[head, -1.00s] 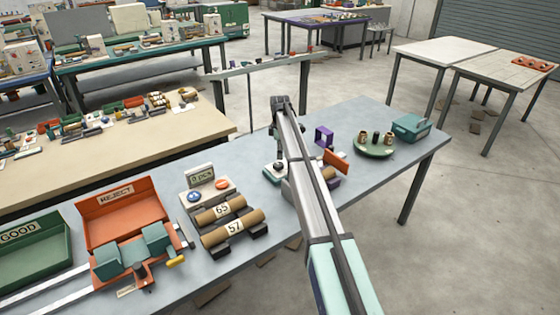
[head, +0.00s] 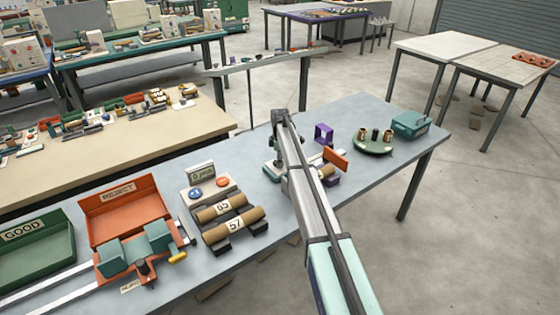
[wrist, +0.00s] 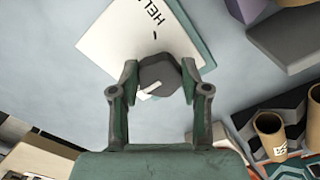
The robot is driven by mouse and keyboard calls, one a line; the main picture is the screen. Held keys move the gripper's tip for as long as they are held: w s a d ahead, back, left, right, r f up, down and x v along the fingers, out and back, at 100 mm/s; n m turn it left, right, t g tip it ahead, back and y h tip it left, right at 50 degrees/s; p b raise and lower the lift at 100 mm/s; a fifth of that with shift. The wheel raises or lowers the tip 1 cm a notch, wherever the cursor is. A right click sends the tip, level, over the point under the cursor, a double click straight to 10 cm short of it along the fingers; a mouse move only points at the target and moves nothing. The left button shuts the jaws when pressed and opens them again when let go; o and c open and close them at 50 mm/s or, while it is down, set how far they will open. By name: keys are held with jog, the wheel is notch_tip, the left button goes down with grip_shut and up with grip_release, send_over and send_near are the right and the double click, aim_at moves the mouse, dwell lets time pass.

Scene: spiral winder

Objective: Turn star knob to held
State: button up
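The star knob (wrist: 158,76) is dark grey with several flat sides and a pale pointer on its lower left. It stands over a white plate (wrist: 112,40) whose lettering begins "HEL"; the rest of the word is hidden. My gripper (wrist: 159,74) has a finger on each side of the knob. Its tips are drawn inward, and the pads appear to meet the knob's left and right sides. The pointer lies toward the lower left, away from the lettering. In the head view my arm hides the knob and my gripper.
In the head view, labelled rolls (head: 233,222), a display box (head: 201,172), an orange bin (head: 118,190) and a green dish (head: 373,145) share the table.

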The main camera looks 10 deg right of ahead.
jog(key=shift+f+m, duration=0.1)
jog(key=shift+m, duration=0.2)
jog(key=m+b, duration=0.1)
jog(key=m, duration=0.1)
jog(key=m+b, duration=0.2)
jog(key=shift+s+f, duration=0.1)
jog(key=shift+s, duration=0.1)
jog(key=m+b, duration=0.1)
jog(key=m, duration=0.2)
jog(key=shift+s+a+m+b, duration=0.1)
jog(key=shift+a+m+b, duration=0.05)
jog(key=shift+m+b, duration=0.25)
jog(key=m+b, duration=0.1)
jog(key=m, duration=0.2)
jog(key=shift+a+m, duration=0.1)
jog(key=shift+m, duration=0.2)
jog(key=m+b, duration=0.1)
jog(key=m, duration=0.5)
jog(key=shift+a+b, duration=0.2)
jog(key=shift+b, duration=0.1)
jog(key=m, duration=0.6)
jog(key=shift+a+b, duration=0.15)
jog(key=shift+b, duration=0.25)
